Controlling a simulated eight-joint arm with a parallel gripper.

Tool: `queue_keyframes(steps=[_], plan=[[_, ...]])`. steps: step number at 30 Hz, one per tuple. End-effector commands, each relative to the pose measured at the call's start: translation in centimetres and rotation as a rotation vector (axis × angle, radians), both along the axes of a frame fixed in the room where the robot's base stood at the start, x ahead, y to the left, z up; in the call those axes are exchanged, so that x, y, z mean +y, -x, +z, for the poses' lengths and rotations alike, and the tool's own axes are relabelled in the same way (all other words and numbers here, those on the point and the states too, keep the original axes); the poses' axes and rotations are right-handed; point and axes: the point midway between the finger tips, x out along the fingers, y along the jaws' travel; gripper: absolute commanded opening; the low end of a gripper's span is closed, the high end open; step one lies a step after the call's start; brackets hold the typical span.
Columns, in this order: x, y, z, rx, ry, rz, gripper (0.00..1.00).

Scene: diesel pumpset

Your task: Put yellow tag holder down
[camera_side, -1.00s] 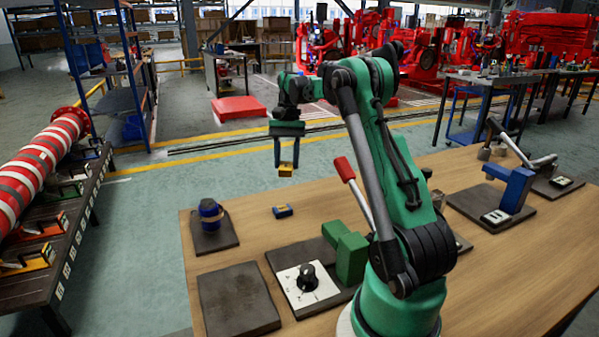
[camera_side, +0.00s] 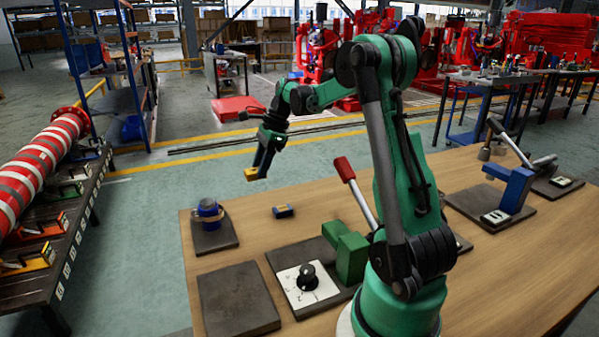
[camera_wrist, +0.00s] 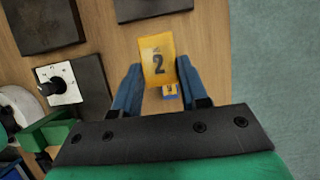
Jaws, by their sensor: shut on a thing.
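My gripper (camera_side: 258,170) is shut on the yellow tag holder (camera_side: 251,175) and holds it in the air over the far side of the wooden table (camera_side: 380,185). In the wrist view the yellow tag holder (camera_wrist: 157,58) shows a black "2" and sits between the blue fingers of my gripper (camera_wrist: 157,80). A small blue block with a yellow top (camera_side: 283,211) lies on the table below; in the wrist view this block (camera_wrist: 171,91) is partly hidden behind the held tag holder.
A blue cylindrical part (camera_side: 208,208) stands on a dark plate at the table's far left corner. A bare dark plate (camera_side: 238,300) lies nearer. A black knob (camera_side: 307,275) on a white panel and a red-handled lever (camera_side: 345,170) stand near my base.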

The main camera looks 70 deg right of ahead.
Motion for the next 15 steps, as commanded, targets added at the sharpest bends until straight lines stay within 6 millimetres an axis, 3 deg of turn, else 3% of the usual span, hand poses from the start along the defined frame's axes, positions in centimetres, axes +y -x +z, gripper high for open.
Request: queue_keyframes(steps=[6,15], plan=[[0.0,0.0,-5.5,0.0,0.0,0.001,0.0],[0.0,0.0,-8.9,0.001,0.0,0.001,0.0]])
